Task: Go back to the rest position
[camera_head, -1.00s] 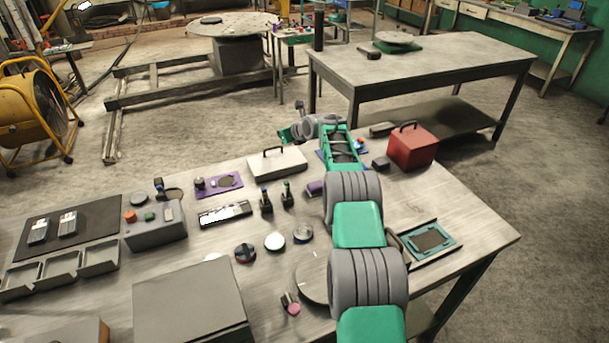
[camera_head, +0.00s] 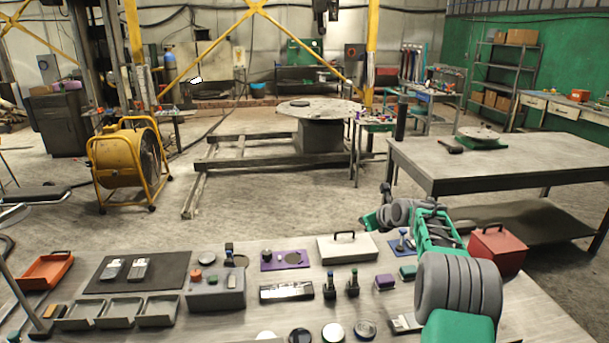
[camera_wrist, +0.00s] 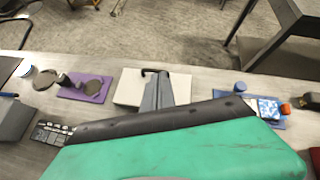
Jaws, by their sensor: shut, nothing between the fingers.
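My gripper (camera_head: 386,190) is small and partly hidden at the far end of my green and grey arm in the head view, above the far edge of the near workbench (camera_head: 225,245). In the wrist view its narrow grey fingers (camera_wrist: 160,88) appear together, shut and empty, in front of a white case (camera_wrist: 125,88) with a dark handle. A large green part of my arm fills the lower wrist view. The white case also lies on the bench in the head view (camera_head: 347,248), left of my arm.
A red box (camera_head: 497,250) stands close to the right of my arm. Several small parts, a grey control box (camera_head: 215,292) and grey trays (camera_head: 108,312) cover the bench. Another table (camera_head: 480,160) stands behind at right. Floor lies clear between them.

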